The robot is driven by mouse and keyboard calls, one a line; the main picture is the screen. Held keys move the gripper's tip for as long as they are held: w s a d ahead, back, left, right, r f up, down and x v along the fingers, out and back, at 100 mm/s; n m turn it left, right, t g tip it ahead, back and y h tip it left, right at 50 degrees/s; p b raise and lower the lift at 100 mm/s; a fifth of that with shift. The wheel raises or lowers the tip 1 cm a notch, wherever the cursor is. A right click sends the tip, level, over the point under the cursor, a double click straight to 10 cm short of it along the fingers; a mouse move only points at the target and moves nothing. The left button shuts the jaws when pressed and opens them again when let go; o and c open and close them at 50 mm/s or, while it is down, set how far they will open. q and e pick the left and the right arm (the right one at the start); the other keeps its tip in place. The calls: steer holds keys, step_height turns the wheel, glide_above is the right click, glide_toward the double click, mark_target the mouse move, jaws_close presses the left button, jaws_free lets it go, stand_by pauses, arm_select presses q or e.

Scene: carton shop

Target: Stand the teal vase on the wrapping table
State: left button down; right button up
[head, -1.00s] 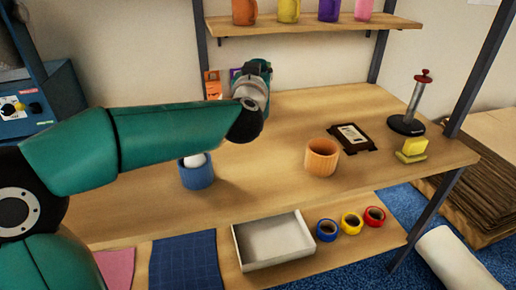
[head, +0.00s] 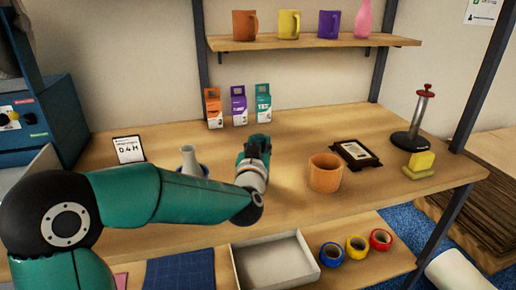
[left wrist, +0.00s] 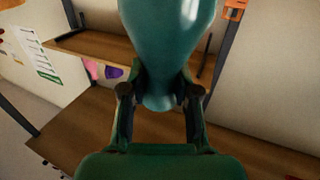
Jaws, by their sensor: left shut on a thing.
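The teal vase (left wrist: 166,45) fills the upper middle of the left wrist view, glossy and rounded, its narrower end between my fingers. My left gripper (left wrist: 160,100) is shut on it. In the head view my left gripper (head: 257,152) is over the middle of the wooden table (head: 300,205), left of the orange-brown pot. There the vase cannot be clearly told apart from the teal gripper, and I cannot tell whether it touches the table. My right gripper is not in view.
An orange-brown pot (head: 325,173), a dark framed tray (head: 355,154), a yellow block (head: 419,164) and an upright holder (head: 412,125) stand to the right. A pale-necked vase (head: 190,160) is left, partly behind my arm. Small boxes (head: 238,105) line the back. A mug shelf (head: 310,41) hangs above.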

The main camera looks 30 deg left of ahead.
arm_select(q)
steer(key=shift+f, duration=0.2)
steer(key=c, duration=0.9)
jaws_free()
steer(key=shift+o, duration=0.3)
steer(key=v, duration=1.2)
steer(key=shift+s+r, duration=0.1)
